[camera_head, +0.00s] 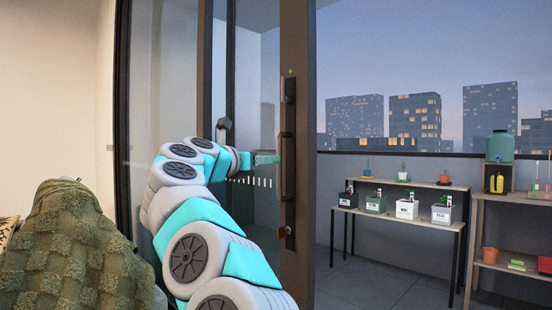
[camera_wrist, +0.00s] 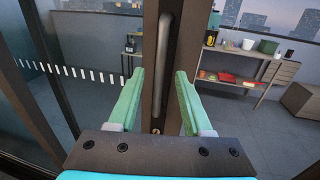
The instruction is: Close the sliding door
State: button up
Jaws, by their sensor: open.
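The sliding door's dark frame (camera_head: 297,200) stands upright near the middle of the head view, with open space to its right onto a balcony. Its long vertical handle (camera_head: 286,150) is on the frame's edge. In the wrist view the handle (camera_wrist: 163,60) runs between my fingers. My gripper (camera_head: 268,159) is at the handle's height, reaching it from the left. In the wrist view my gripper (camera_wrist: 158,85) is open, with one green finger on each side of the door frame. I cannot tell whether either finger touches it.
On the balcony stand a table (camera_head: 408,184) with several labelled pots and a shelf (camera_head: 500,235) with pots and a teal container (camera_head: 500,146). A green blanket (camera_head: 75,245) covers furniture at the lower left. The balcony floor between is clear.

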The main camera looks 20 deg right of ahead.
jog(key=p+x, duration=0.2)
jog(key=x, duration=0.5)
jog(key=shift+s, duration=0.1)
grip_shut()
dwell(1.2)
